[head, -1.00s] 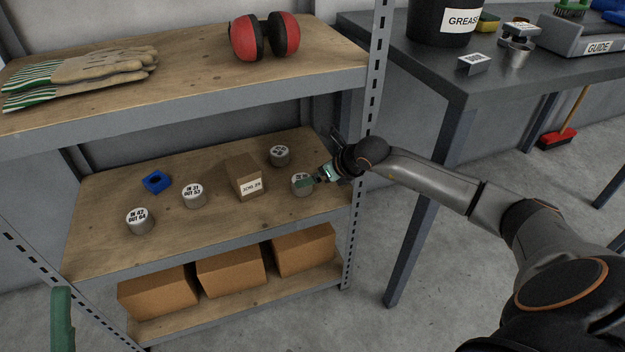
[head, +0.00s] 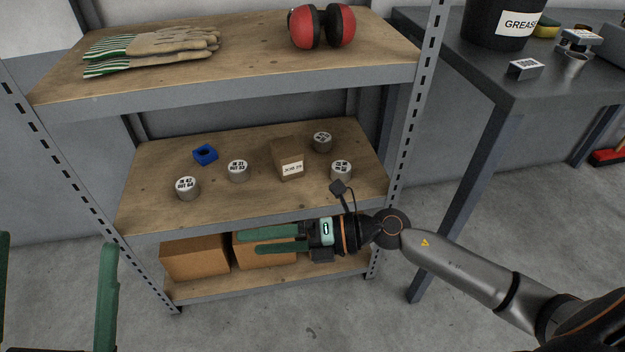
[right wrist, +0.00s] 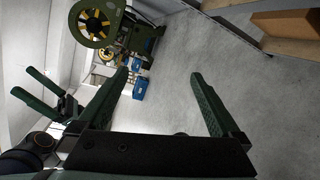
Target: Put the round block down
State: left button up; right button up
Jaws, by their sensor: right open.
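Several round grey blocks with printed white tops stand upright on the middle shelf board (head: 150,228). The round block at the right front (head: 341,171) stands near the board's right end, with nothing holding it. Another round block (head: 322,142) is behind it, and two more are to the left, one (head: 238,171) near the middle and one (head: 187,188) at the left front. My right gripper (head: 249,239) is open and empty in front of the shelf, below the middle board's edge. Its spread fingers show in the right wrist view (right wrist: 158,73). My left gripper (head: 57,240) is open and empty at lower left.
A labelled brown box (head: 288,158) and a blue block with a hole (head: 205,154) share the middle board. Gloves (head: 150,48) and red ear defenders (head: 322,27) lie on the top board. Cardboard boxes (head: 195,260) fill the bottom. A shelf post (head: 410,130) is at right.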

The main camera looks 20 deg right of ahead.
jog(key=s+a+r+m+t+y, duration=0.1)
jog(key=s+r+m+t+y, duration=0.2)
jog(key=r, duration=0.4)
jog(key=s+a+r+m+t+y, duration=0.1)
jog(key=s+a+r+m+y, duration=0.15)
jog(key=s+r+m, duration=0.35)
jog(key=s+d+r+m+t+h, duration=0.1)
jog(key=d+r+m+t+h, duration=0.4)
jog(key=m+t, duration=0.6)
notch_tip(320, 180, up, 4)
jog(key=d+m, duration=0.2)
jog(key=m, duration=0.1)
jog(key=shift+s+d+f, duration=0.2)
jog(key=shift+s+d, duration=0.05)
